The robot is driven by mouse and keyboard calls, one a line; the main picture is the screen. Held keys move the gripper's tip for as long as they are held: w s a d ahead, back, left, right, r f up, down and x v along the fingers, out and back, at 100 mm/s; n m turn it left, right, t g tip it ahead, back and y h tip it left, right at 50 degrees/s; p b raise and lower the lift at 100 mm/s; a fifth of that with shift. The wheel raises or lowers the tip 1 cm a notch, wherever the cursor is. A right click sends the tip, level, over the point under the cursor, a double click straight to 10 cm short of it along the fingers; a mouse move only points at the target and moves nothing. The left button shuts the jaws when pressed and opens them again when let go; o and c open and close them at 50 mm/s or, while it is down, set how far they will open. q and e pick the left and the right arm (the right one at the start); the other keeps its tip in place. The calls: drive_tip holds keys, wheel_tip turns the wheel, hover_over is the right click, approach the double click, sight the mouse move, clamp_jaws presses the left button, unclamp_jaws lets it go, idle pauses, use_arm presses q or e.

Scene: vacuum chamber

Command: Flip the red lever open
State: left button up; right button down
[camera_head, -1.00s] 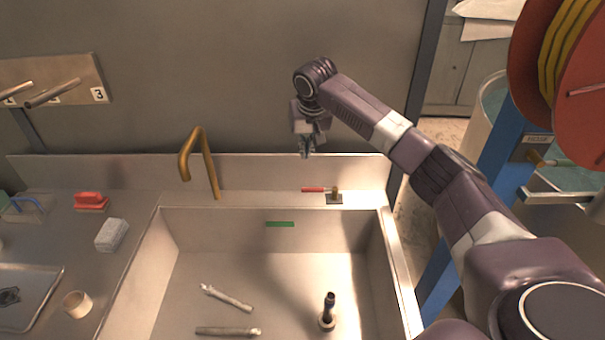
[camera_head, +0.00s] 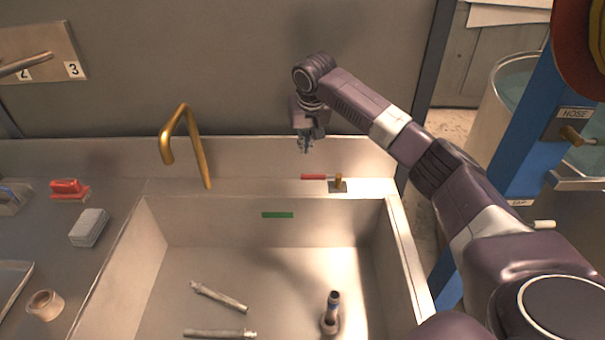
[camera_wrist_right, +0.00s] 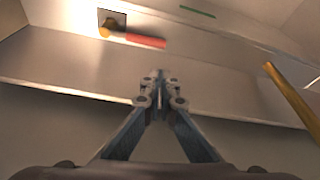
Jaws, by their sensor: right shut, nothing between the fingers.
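The red lever (camera_head: 314,177) lies sideways on the sink's back ledge, pointing left from a brass valve (camera_head: 338,180) on a dark square plate. In the right wrist view the red lever (camera_wrist_right: 146,41) and its brass valve (camera_wrist_right: 106,30) show at the upper left. My right gripper (camera_head: 305,148) hangs above and slightly left of the lever, apart from it. Its fingers (camera_wrist_right: 159,77) are shut and empty in the right wrist view. My left gripper is not in view.
A brass faucet (camera_head: 187,145) rises left of the lever. The sink basin (camera_head: 265,265) in front holds two rods (camera_head: 219,297) and an upright dark-topped fitting (camera_head: 331,315). A green strip (camera_head: 278,215) marks its back wall. A blue post (camera_head: 520,135) stands at right.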

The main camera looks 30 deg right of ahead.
drive_tip(key=shift+f, duration=0.4)
drive_tip(key=shift+s+a, duration=0.1)
drive_tip(key=p+x, duration=0.1)
drive_tip(key=x, duration=0.8)
drive_tip(key=shift+p, duration=0.4)
drive_tip(key=shift+f, duration=0.5)
